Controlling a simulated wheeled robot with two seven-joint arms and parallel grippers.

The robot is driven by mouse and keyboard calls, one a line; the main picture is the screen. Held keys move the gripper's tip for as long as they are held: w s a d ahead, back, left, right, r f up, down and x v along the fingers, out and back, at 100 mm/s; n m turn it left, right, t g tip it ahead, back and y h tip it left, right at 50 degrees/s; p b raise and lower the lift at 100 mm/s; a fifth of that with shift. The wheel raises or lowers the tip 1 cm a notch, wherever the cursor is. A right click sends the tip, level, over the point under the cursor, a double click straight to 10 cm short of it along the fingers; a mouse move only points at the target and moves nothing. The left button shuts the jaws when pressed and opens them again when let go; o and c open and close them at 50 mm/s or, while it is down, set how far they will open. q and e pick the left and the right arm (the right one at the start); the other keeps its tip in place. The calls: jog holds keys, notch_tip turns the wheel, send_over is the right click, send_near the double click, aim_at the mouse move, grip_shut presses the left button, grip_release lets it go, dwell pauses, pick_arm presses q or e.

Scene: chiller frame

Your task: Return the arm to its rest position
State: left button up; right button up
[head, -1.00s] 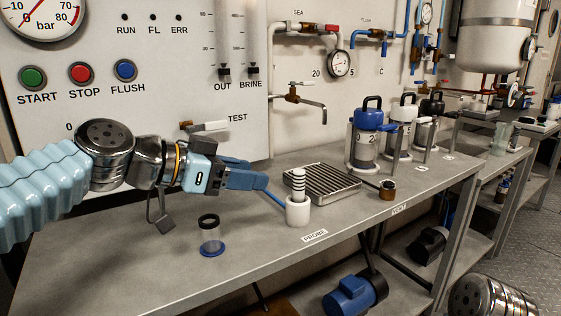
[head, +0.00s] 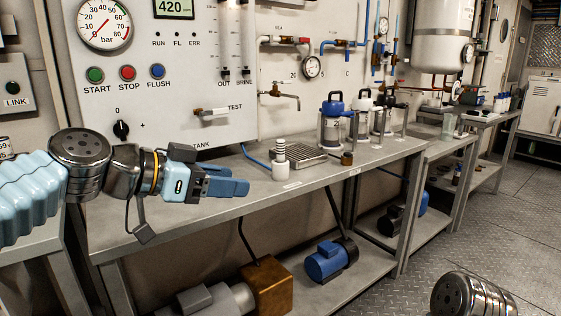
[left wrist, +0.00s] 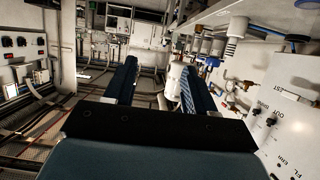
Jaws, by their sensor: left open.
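My left arm comes in from the left in the head view, light blue sleeve first, then dark metal joints. Its gripper (head: 228,187) points right, with blue fingers held apart and nothing between them. It hangs in front of the bench's near edge, apart from the white probe holder (head: 279,170) with its ribbed white top. In the left wrist view, the open fingers (left wrist: 157,80) frame only the distant room. The holder also shows there, at top right (left wrist: 236,28). My right gripper is out of view; a metal link of mine shows at bottom right.
The steel bench (head: 260,196) carries a ridged tray (head: 301,154) and a blue-topped canister (head: 332,122). The control panel (head: 190,100) stands behind. A blue pump (head: 330,260) and a brown box (head: 266,286) sit on the lower shelf. Open floor (head: 430,245) lies to the right.

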pick_arm(q)
jog(key=w+a+f+n+g+y, duration=0.15)
jog(key=w+f, duration=0.25)
jog(key=f, duration=0.6)
jog(key=w+d+f+n+y, duration=0.1)
jog(key=w+f+n+y, duration=0.15)
jog(key=f, duration=0.75)
notch_tip(320, 180, down, 20)
jog(key=a+n+g+y, duration=0.2)
jog(key=n, duration=0.2)
jog(key=s+f+n+g+y, duration=0.1)
jog(key=s+f+n+g, duration=0.3)
jog(key=s+f, duration=1.9)
jog(key=x, duration=0.2)
jog(key=shift+f, duration=0.25)
jog(key=shift+s, duration=0.1)
